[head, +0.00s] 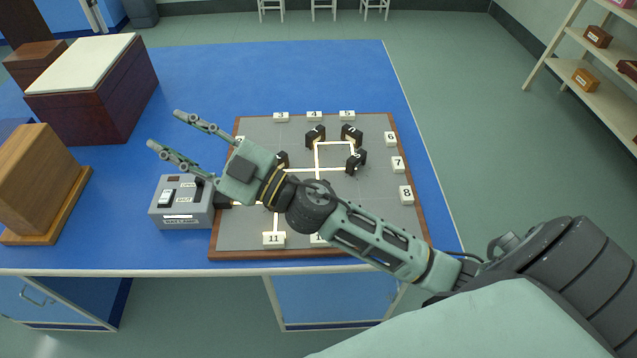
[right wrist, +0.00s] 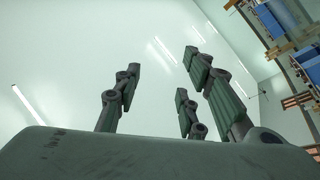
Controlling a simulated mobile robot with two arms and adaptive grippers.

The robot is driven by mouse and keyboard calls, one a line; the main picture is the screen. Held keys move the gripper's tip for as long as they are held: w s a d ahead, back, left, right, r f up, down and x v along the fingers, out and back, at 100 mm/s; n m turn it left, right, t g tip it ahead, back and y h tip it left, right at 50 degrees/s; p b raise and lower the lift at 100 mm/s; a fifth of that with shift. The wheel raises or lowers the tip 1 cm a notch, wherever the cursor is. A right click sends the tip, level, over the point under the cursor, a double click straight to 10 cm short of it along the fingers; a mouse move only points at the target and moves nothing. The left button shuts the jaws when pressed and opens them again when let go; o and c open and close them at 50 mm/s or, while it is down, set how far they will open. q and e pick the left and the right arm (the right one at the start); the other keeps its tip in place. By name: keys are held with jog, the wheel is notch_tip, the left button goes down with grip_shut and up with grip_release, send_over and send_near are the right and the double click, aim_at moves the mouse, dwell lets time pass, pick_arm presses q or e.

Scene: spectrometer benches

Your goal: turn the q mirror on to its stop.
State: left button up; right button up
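A grey board with a brown wooden rim (head: 412,228) lies on the blue bench. Several small black mirror blocks stand on it: one at the back (head: 315,137), one to its right (head: 351,135), one lower right (head: 356,160), and one partly hidden behind my right gripper (head: 282,159). I cannot read which is the q mirror. Pale lines join the blocks. My right gripper (head: 166,130) is open and empty, its fingers spread, raised and pointing left past the board's left edge. In the right wrist view its fingers (right wrist: 165,95) stand apart with nothing between them. My left gripper is not in view.
A grey switch box (head: 181,220) sits at the board's left edge, close below the gripper. White numbered tags (head: 274,239) line the board. Left are a wooden block (head: 40,180) and a pale-topped dark box (head: 95,85). The bench behind the board is clear.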

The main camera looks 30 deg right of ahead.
jog(key=s+a+n+g+y, duration=0.1)
jog(key=a+n+g+y, duration=0.3)
jog(key=n+g, duration=0.1)
jog(key=n+g+h, duration=0.2)
jog(key=g+h, duration=1.1)
jog(key=h, duration=0.3)
send_over(319, 184)
jog(key=a, duration=0.1)
jog(key=f, duration=1.2)
jog(key=s+f, duration=0.1)
jog(key=f, duration=0.5)
jog(key=shift+f, duration=0.25)
jog(key=shift+d+f+h, duration=0.2)
jog(key=shift+d+h, duration=0.05)
jog(key=shift+h, duration=0.05)
notch_tip(319, 184, down, 7)
jog(key=shift+a+f+p, duration=0.15)
jog(key=shift+p, duration=0.75)
grip_shut()
